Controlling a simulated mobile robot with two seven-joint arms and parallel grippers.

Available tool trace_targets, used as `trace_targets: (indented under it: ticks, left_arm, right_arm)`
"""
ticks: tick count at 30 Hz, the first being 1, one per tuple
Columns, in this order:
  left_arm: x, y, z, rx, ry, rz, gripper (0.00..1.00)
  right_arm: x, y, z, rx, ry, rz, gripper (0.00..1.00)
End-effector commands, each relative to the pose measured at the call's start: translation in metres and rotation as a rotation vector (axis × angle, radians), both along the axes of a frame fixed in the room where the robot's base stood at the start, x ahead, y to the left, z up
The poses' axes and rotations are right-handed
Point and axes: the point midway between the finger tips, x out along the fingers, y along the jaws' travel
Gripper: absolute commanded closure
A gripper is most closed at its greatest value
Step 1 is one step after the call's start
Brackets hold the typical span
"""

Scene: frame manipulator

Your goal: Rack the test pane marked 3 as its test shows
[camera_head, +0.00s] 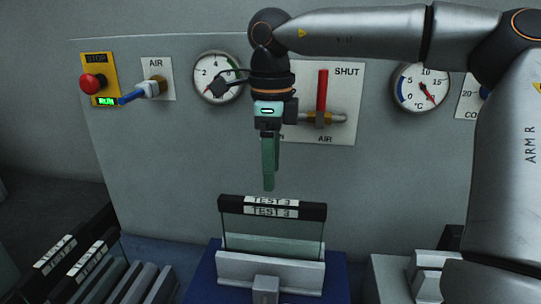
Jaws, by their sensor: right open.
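The test pane marked 3 (273,232) stands upright in a grey clamp-like holder (268,272) on a blue base (210,272). It is clear glass with a black top bar labelled TEST 3. My right gripper (269,188) points down just above the bar, apart from it. Its jaws show edge-on, open and empty. At the lower left, a rack with grey slots (126,284) holds panes with black, labelled top bars (53,254); their writing is too small to read. My left gripper is not in view.
A grey block (395,277) stands at lower right, near my right arm.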

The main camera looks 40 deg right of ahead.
Motion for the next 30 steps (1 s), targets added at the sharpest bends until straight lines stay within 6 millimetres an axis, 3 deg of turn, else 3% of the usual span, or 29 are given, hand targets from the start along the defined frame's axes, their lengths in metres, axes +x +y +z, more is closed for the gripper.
trace_targets:
  ticks: [8, 18, 30]
  left_arm:
    - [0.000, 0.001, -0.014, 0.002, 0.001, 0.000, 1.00]
    - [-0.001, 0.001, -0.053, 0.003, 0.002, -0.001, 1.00]
    - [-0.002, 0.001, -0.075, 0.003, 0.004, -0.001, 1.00]
  right_arm:
    - [0.000, 0.000, -0.014, -0.001, 0.001, 0.000, 0.35]
    - [-0.001, 0.000, -0.053, 0.000, 0.001, 0.000, 0.35]
    - [0.000, 0.000, -0.089, -0.001, 0.001, -0.001, 0.35]
